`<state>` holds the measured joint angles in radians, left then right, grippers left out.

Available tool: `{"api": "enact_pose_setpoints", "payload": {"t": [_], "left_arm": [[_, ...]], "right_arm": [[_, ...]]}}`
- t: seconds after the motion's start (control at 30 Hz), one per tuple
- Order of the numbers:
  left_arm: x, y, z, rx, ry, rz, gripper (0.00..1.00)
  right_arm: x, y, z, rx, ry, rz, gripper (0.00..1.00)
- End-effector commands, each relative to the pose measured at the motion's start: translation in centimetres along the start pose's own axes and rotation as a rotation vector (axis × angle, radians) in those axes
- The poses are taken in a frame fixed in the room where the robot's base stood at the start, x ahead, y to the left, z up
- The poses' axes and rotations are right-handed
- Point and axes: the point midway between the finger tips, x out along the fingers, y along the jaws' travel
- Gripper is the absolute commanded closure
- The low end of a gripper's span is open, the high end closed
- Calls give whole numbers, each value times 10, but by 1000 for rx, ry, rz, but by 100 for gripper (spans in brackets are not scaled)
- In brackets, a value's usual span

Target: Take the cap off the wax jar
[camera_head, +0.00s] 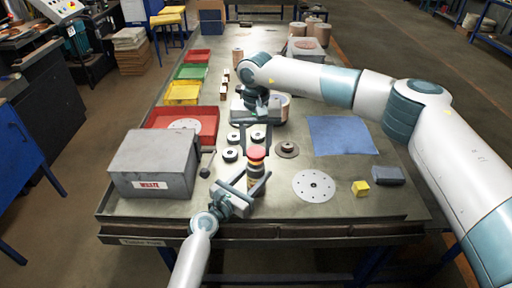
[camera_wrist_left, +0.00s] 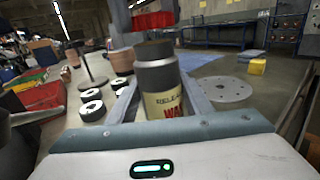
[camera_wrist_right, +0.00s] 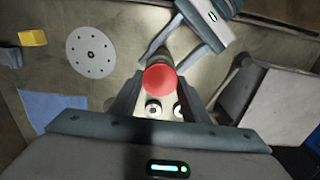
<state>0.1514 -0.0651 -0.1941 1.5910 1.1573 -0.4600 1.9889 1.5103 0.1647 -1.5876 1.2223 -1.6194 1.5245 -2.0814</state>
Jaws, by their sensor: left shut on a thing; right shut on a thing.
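The wax jar (camera_head: 256,172) stands upright near the front middle of the table, with a dark upper part and a yellow label that shows in the left wrist view (camera_wrist_left: 166,104). My left gripper (camera_head: 254,182) is shut around its body from the front. The red cap also shows in the right wrist view (camera_wrist_right: 160,79).
A grey box (camera_head: 152,165) stands at the left, beside a red tray (camera_head: 157,118). A pale perforated disc (camera_head: 313,186), a yellow block (camera_head: 360,188) and a blue cloth (camera_head: 340,136) lie to the right.

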Motion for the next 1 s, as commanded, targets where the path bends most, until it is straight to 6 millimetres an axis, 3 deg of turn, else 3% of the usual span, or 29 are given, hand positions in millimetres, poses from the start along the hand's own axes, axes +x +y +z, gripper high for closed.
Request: {"api": "enact_pose_setpoints", "payload": {"t": [0.27,0.63,0.93,0.97,1.0], "left_arm": [[0,0,-1,0,1,0,100],[0,0,-1,0,1,0,100],[0,0,-1,0,1,0,100],[0,0,-1,0,1,0,47],[0,0,-1,0,1,0,38]], "right_arm": [[-4,0,0,0,1,0,85],[-37,0,0,0,0,0,85],[-40,0,0,0,0,0,85],[-40,0,0,0,0,0,85],[-40,0,0,0,0,0,85]]}}
